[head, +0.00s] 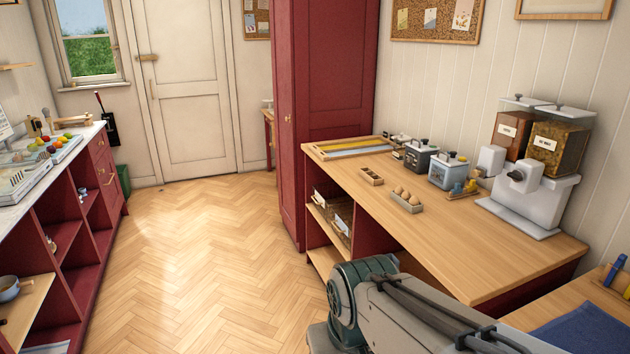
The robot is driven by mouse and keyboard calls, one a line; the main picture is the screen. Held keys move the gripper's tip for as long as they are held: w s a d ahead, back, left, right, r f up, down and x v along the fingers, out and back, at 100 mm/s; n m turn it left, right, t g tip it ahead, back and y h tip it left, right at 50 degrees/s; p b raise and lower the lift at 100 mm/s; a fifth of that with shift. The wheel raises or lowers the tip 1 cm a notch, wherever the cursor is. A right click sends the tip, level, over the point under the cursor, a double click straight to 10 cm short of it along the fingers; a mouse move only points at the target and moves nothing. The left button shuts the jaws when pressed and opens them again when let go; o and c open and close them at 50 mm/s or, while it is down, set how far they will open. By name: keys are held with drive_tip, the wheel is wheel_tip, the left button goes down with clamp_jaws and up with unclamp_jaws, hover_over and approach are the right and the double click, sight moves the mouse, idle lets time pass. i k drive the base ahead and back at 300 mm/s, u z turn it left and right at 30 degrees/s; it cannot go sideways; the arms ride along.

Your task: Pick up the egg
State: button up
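Several brown eggs (406,194) sit together in a small grey tray (409,206) near the left edge of the wooden counter (470,246). They are small in the head view, so their exact arrangement is hard to tell. My arm reaches in from the bottom right, in front of the counter's near end. My gripper does not show in this view.
A small wooden box (371,176) lies behind the egg tray. Grey canisters (447,170) and a white dispenser (528,185) stand along the wall. A tall red cabinet (325,110) borders the counter's far end. The wooden floor (215,260) is clear.

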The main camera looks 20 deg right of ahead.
sight(399, 190)
drive_tip(key=u, duration=0.35)
drive_tip(key=i, duration=1.55)
drive_tip(key=z, duration=0.55)
drive_tip(key=i, duration=0.95)
drive_tip(key=z, duration=1.45)
drive_tip(key=i, duration=0.5)
drive_tip(key=z, duration=0.4)
